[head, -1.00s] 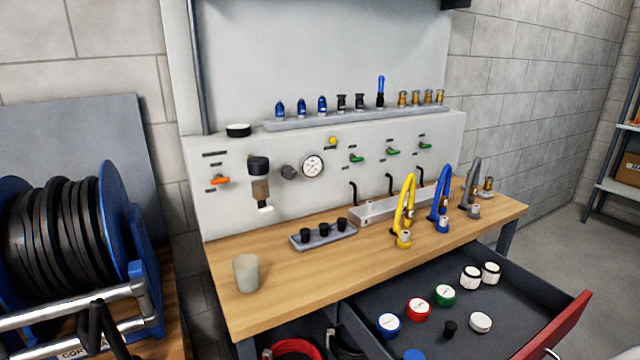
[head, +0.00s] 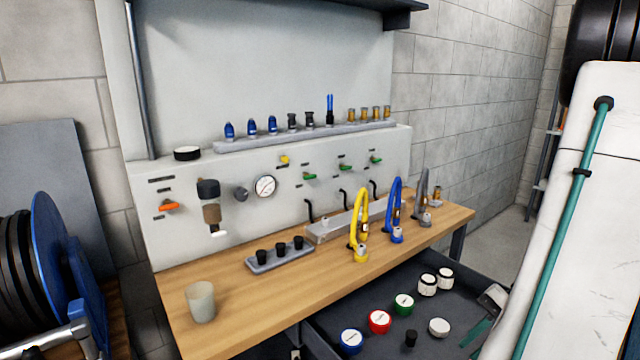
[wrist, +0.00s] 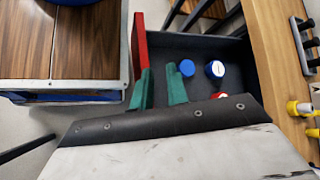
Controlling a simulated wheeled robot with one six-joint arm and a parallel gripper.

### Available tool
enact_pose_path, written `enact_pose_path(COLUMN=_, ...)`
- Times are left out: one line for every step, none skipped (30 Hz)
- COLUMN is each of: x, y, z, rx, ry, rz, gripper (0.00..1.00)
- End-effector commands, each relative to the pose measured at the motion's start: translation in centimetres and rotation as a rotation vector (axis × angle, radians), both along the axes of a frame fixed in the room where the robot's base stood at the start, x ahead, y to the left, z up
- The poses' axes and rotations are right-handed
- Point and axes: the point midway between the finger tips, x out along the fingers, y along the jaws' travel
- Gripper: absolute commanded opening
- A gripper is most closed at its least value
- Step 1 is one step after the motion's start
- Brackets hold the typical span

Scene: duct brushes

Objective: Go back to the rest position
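My gripper (wrist: 158,88) shows two teal fingers apart with nothing between them, over the open drawer (wrist: 205,48) near its red front (wrist: 138,45). In the head view my white arm fills the right side, and part of the teal gripper shows at the drawer's right side. The drawer holds round containers with blue (head: 350,341), red (head: 379,321) and green (head: 404,304) labels, a white disc (head: 439,327), a small black piece (head: 411,338) and two black-and-white jars (head: 427,284). The arm hides the red front in the head view.
The wooden bench (head: 240,300) carries a grey cup (head: 201,302), a black-peg rack (head: 280,257) and yellow (head: 360,225), blue (head: 396,212) and grey (head: 423,200) hoses. A panel with valves and a gauge (head: 265,186) stands behind. A blue hose reel (head: 65,265) is at left.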

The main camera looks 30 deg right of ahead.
Motion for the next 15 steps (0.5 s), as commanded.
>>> enact_pose_path(x=0.9, y=1.0, z=1.2, rx=-0.043, ry=0.028, rz=0.064, gripper=0.16)
enact_pose_path(x=1.2, y=1.5, z=1.7, rx=-0.065, ry=0.045, rz=0.094, gripper=0.16)
enact_pose_path(x=1.7, y=2.3, z=2.4, rx=-0.095, ry=0.066, rz=0.134, gripper=0.16)
enact_pose_path(x=2.0, y=2.8, z=2.9, rx=-0.118, ry=0.081, rz=0.165, gripper=0.16)
enact_pose_path(x=2.3, y=3.4, z=3.5, rx=-0.143, ry=0.093, rz=0.193, gripper=0.16)
enact_pose_path(x=2.7, y=4.1, z=4.2, rx=-0.178, ry=0.109, rz=0.232, gripper=0.16)
enact_pose_path(x=3.0, y=4.6, z=4.6, rx=-0.203, ry=0.118, rz=0.260, gripper=0.16)
enact_pose_path(x=3.2, y=5.2, z=5.1, rx=-0.230, ry=0.127, rz=0.289, gripper=0.16)
enact_pose_path(x=3.5, y=5.9, z=5.7, rx=-0.266, ry=0.135, rz=0.326, gripper=0.16)
enact_pose_path(x=3.8, y=6.5, z=6.2, rx=-0.294, ry=0.139, rz=0.353, gripper=0.16)
enact_pose_path(x=4.0, y=7.0, z=6.7, rx=-0.322, ry=0.143, rz=0.380, gripper=0.16)
enact_pose_path(x=4.2, y=7.8, z=7.3, rx=-0.358, ry=0.145, rz=0.415, gripper=0.16)
enact_pose_path(x=4.4, y=8.3, z=7.7, rx=-0.386, ry=0.146, rz=0.442, gripper=0.16)
enact_pose_path(x=4.5, y=8.9, z=8.2, rx=-0.414, ry=0.143, rz=0.469, gripper=0.16)
enact_pose_path(x=4.7, y=9.6, z=8.7, rx=-0.451, ry=0.140, rz=0.504, gripper=0.16)
